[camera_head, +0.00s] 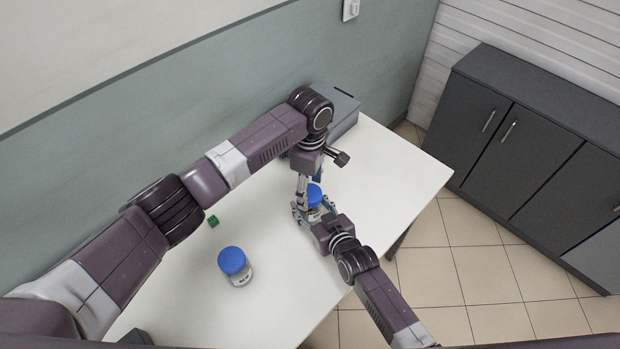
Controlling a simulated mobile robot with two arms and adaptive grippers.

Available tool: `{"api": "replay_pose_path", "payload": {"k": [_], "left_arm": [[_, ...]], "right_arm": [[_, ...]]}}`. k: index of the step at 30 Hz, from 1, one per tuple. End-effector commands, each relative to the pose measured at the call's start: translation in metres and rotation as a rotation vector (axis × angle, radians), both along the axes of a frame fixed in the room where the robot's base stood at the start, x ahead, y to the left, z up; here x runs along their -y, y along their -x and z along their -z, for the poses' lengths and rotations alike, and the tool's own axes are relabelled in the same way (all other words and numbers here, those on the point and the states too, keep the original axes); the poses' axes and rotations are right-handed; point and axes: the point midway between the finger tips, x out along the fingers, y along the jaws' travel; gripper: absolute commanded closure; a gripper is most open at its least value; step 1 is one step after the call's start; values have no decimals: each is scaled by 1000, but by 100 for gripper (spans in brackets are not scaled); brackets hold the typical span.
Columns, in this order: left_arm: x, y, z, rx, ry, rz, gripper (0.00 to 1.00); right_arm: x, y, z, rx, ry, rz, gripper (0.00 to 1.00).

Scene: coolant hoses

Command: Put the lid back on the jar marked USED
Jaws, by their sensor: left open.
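A clear jar with a blue lid (315,195) stands near the right part of the white table, partly hidden by both grippers. The blue lid is at its top; I cannot tell whether it is seated. My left gripper (305,188) points down at this lid from above and is open. My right gripper (313,212) reaches in from the lower right, with fingers around the jar's body; whether they press on it is unclear. A second jar (236,266) with a blue lid on stands upright at the front left, apart from both grippers. No USED marking is readable on either jar.
The white table (190,290) is clear around the second jar. A small green cube (213,221) lies behind that jar. A grey box (345,113) stands at the back by the wall. Dark cabinets (520,140) stand off to the right, across a tiled floor.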

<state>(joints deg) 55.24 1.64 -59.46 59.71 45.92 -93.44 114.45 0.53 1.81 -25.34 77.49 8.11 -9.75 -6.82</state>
Motion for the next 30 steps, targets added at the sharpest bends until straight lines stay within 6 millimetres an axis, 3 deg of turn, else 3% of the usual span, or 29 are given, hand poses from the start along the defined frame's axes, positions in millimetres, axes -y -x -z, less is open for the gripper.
{"api": "replay_pose_path", "payload": {"k": [11,23,30], "left_arm": [[0,0,7,1,0,1,41],[0,0,6,2,1,1,83],[0,0,6,2,1,110,85]], "right_arm": [[0,0,0,-1,0,0,100],[0,0,0,-1,0,0,100],[0,0,0,-1,0,0,100]]}}
